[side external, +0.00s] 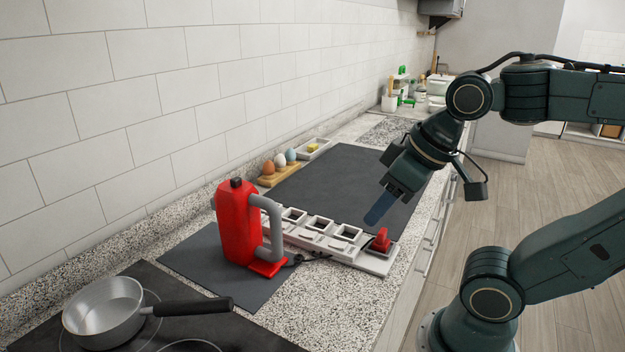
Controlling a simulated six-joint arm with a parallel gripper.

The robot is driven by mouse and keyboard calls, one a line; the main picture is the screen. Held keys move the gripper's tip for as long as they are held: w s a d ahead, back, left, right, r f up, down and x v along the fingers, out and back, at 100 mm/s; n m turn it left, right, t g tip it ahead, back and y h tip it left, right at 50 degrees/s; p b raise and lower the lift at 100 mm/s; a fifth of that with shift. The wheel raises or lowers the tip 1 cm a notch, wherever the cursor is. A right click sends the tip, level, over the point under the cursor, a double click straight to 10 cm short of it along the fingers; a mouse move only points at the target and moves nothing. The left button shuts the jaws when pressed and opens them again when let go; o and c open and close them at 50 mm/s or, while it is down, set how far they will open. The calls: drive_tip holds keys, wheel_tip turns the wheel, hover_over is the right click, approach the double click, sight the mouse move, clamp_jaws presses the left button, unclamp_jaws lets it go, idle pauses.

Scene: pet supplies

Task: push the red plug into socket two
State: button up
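The red plug (382,240) stands at the right-hand end of a white socket strip (376,262). I cannot tell whether it is seated in a socket there or only resting on the strip. The strip has several square dark openings in a row. No socket numbers are readable, so I cannot tell which is socket two. My gripper (375,216) points down and to the left, just above the plug and apart from it. Its fingers overlap in this view, so their opening is hidden. Nothing shows held between them.
A tall red container (238,225) with a grey handle hides the strip's left part. A pan (104,311) stands on the hob at front left. Eggs in a wooden holder (281,175) and a small tray (322,147) lie behind. The dark mat (350,178) behind the strip is mostly clear.

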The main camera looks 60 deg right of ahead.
drive_tip(key=w+d+m+g, duration=0.3)
drive_tip(key=w+d+m, duration=0.1)
drive_tip(key=d+m, duration=0.55)
drive_tip(key=m+g, duration=0.3)
drive_tip(key=m, duration=0.5)
hover_over(383, 230)
wheel_tip(383, 230, down, 3)
drive_tip(key=shift+r, duration=0.1)
drive_tip(key=shift+f, duration=4.3)
drive_tip(key=shift+f, duration=2.6)
